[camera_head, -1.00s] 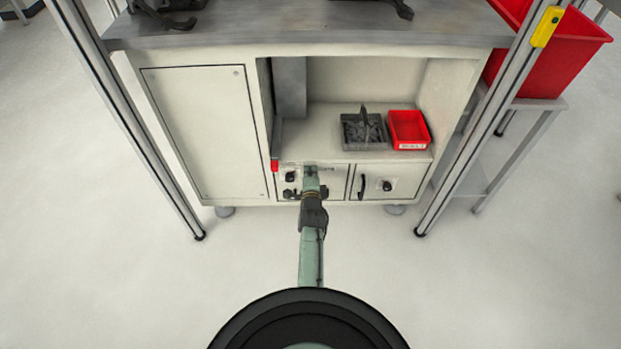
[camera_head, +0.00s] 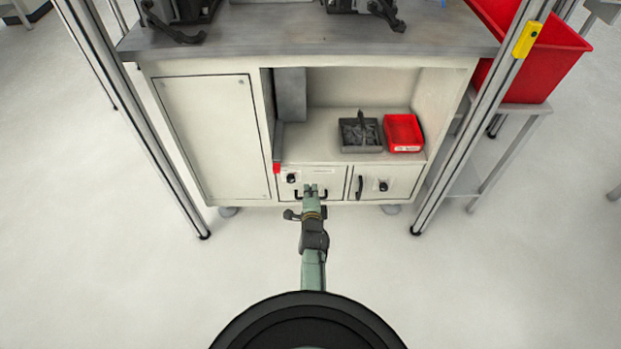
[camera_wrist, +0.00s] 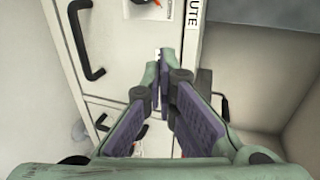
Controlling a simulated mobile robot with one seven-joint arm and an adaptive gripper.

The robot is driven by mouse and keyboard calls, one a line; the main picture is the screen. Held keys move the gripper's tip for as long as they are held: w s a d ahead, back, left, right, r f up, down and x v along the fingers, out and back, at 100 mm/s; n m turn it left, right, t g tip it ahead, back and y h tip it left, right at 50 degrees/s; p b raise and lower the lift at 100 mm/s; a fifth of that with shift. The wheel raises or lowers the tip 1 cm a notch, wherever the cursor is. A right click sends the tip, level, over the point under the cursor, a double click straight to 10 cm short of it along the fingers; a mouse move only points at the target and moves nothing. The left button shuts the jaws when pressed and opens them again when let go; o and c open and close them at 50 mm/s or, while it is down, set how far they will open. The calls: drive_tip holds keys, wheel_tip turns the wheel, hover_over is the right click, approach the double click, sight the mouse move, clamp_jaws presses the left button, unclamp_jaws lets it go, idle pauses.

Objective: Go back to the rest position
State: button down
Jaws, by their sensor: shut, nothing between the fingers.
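My gripper (camera_head: 312,190) is shut and empty. In the head view it is in front of the cabinet's left drawer front (camera_head: 325,178), close to its dark handle; I cannot tell whether it touches. In the wrist view my gripper (camera_wrist: 160,62) has its fingertips together, in front of a pale panel with a black handle (camera_wrist: 88,42) at the upper left. My arm reaches straight forward from my base.
The cabinet (camera_head: 205,130) has an open shelf with a grey bin (camera_head: 360,148) and a red bin (camera_head: 403,132). A large red crate (camera_head: 535,65) stands on a side table at the right. Metal posts flank the cabinet. The floor around me is clear.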

drive_tip(key=p+v, duration=0.3)
drive_tip(key=v, duration=0.2)
drive_tip(key=shift+s+r, duration=0.15)
drive_tip(key=shift+s, duration=0.15)
